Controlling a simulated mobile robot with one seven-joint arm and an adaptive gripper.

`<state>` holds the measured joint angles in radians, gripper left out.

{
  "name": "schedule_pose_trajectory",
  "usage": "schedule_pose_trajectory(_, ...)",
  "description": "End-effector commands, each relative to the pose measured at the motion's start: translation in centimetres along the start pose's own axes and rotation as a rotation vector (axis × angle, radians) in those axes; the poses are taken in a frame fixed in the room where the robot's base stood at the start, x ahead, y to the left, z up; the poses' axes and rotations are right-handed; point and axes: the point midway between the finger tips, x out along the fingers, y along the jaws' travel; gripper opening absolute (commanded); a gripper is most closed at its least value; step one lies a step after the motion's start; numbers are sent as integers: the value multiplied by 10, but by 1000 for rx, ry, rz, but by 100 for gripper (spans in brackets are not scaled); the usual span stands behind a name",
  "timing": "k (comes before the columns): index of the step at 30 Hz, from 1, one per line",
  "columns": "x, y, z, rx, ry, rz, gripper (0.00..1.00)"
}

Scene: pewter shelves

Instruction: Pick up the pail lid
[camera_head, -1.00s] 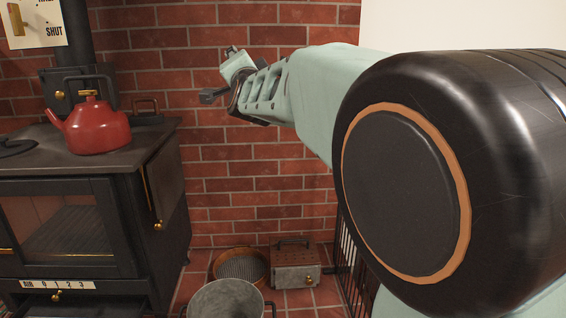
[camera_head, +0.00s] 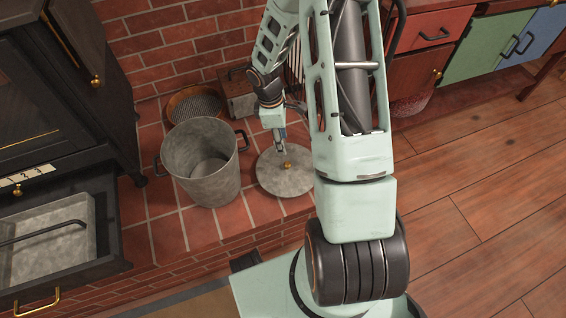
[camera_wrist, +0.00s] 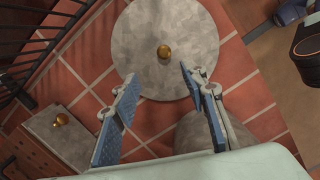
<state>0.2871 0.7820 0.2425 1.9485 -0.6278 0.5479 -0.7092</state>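The pail lid (camera_head: 272,178) is a round grey metal disc with a small brass knob (camera_head: 287,164) in its middle. It lies flat on the red tiles, just right of the grey metal pail (camera_head: 184,160). In the wrist view the lid (camera_wrist: 190,35) is ahead of the fingers, with its knob (camera_wrist: 164,51) roughly between their lines. My gripper (camera_head: 283,140) points down above the lid. In the wrist view its two blue-padded fingers (camera_wrist: 158,90) are spread apart with nothing between them.
The open-topped pail stands close left of the lid. A round sieve (camera_head: 193,104) and a metal box (camera_head: 238,92) sit behind, near the brick wall. An open stove drawer (camera_head: 62,240) is at the left. Wooden floor (camera_head: 480,200) is clear at the right.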

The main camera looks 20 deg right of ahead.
Motion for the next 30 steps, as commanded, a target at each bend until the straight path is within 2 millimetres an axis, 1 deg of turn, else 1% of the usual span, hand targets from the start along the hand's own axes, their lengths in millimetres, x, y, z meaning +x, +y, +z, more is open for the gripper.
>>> schedule_pose_trajectory(2,9,-4,3,-18,-6,-13,40)
schedule_pose_trajectory(5,22,-5,3,-22,-8,-14,40)
schedule_pose_trajectory(10,50,-5,3,-19,-7,-14,40)
schedule_pose_trajectory(17,68,-6,3,-18,-7,-11,40)
schedule_pose_trajectory(24,104,-9,1,-18,-6,-11,40)
schedule_pose_trajectory(27,111,-8,2,-17,-5,-8,40)
schedule_pose_trajectory(30,110,-7,2,-16,-5,-7,40)
